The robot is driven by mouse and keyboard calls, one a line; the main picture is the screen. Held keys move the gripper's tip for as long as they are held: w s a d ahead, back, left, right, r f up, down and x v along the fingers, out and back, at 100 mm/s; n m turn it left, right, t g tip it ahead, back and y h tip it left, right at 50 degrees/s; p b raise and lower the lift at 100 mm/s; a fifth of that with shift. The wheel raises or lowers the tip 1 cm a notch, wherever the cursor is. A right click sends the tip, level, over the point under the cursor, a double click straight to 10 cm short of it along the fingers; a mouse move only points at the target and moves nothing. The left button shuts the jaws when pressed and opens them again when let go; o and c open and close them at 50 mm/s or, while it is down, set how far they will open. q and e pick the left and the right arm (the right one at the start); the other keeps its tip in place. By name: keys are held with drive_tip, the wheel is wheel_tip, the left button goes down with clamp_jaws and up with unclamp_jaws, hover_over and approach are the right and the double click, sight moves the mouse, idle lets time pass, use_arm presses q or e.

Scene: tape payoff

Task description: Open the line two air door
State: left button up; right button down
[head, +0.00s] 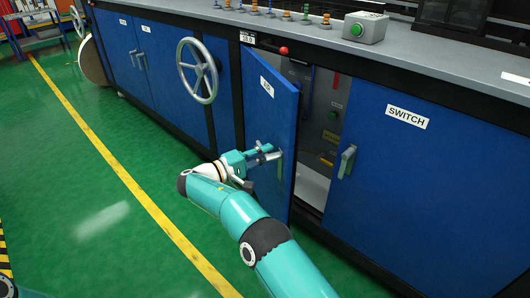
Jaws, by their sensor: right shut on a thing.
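The blue air door (270,110), with a white label reading AIR, is partly open in the head view. Its right edge is swung out towards me and its left edge meets the cabinet. My right gripper (272,154) is shut on the grey door handle (281,165) near the free edge, and partly hides it. Through the gap at the right, the cabinet inside (325,125) shows a green button and yellow labels. My left gripper is not in view.
A closed blue door labelled SWITCH (420,185) with its own handle (347,161) is to the right. A grey handwheel (198,71) sticks out at the left. A red knob (284,51) is above the gap. Green floor (90,150) in front is clear.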

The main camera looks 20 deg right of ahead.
drive_tip(key=shift+w+a+f, duration=0.1)
drive_tip(key=shift+f, duration=0.1)
drive_tip(key=c, duration=1.1)
unclamp_jaws()
drive_tip(key=shift+v, duration=3.65)
